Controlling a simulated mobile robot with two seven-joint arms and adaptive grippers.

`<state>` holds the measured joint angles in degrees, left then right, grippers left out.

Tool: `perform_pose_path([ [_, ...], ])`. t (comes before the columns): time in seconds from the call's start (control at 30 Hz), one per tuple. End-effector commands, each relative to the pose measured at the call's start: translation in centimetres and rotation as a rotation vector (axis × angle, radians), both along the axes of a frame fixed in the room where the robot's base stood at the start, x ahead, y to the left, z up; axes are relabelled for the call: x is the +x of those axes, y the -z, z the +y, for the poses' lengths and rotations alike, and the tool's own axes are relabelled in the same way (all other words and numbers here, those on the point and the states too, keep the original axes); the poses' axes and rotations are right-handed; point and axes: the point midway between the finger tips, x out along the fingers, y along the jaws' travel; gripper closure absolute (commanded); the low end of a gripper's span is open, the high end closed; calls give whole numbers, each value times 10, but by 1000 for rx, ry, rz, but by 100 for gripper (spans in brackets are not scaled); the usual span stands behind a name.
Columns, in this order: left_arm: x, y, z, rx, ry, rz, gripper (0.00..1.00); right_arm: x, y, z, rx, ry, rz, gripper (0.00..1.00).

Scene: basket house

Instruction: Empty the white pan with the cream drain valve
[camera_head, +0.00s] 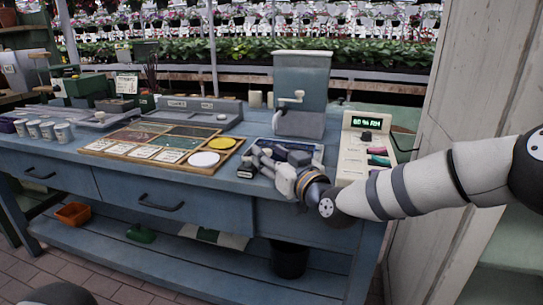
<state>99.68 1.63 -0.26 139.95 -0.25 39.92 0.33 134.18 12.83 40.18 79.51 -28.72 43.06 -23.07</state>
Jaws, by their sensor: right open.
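A grey-blue box (302,75) with a cream lever (292,98) on its front stands at the back of the blue bench. I cannot tell whether this lever is the drain valve. A round white disc or shallow pan (205,159) lies at the right end of a wooden-framed board, beside a yellow one (221,143). My right gripper (258,160) is open over the bench front, just right of the board and in front of the box. It partly hides a blue-edged tray (313,149). My left gripper is out of view.
A cream panel (359,150) with a green display and coloured switches stands right of the box, partly behind my right arm. Several small pots (48,131) stand at the left. A black bucket (290,259) is on the lower shelf.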

Motion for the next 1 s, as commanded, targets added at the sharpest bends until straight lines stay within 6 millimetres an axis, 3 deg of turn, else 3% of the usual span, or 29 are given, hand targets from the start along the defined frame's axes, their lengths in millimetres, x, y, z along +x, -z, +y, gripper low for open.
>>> perform_pose_path([
  [0.17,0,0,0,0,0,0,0,-15,0,-8,0,-1,1,59],
  [0.4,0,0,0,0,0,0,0,-71,0,-39,0,0,1,59],
  [0.53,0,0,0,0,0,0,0,-94,0,-50,0,0,0,59],
  [0.7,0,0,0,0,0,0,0,-106,0,-56,0,1,0,59],
  [1.0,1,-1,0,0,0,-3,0,-109,7,-55,-3,-3,23,59],
])
